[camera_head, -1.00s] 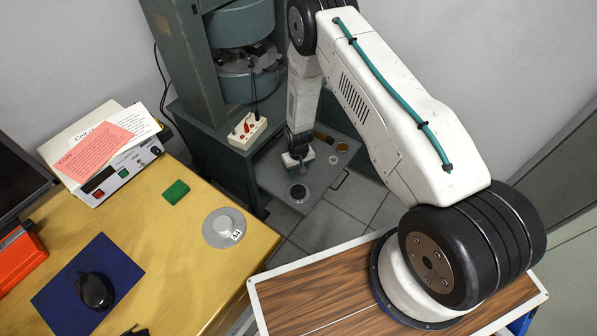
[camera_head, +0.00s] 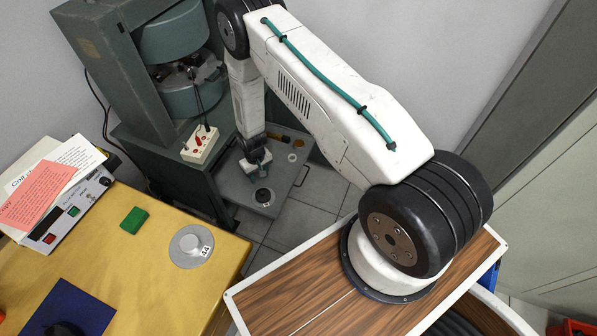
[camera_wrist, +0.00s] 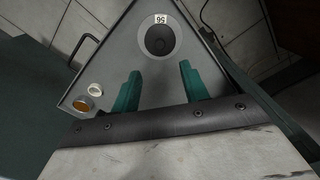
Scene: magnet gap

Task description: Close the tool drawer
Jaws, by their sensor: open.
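The tool drawer (camera_head: 236,188) is a grey flat tray, pulled out from the green magnet stand. Its bar handle (camera_head: 301,176) is on the right side in the head view; in the wrist view the handle (camera_wrist: 84,46) is at upper left.
A yellow table (camera_head: 135,260) stands at left, holding a grey disc (camera_head: 191,246) and a green block (camera_head: 134,220). Tiled floor (camera_head: 315,205) is clear right of the drawer.

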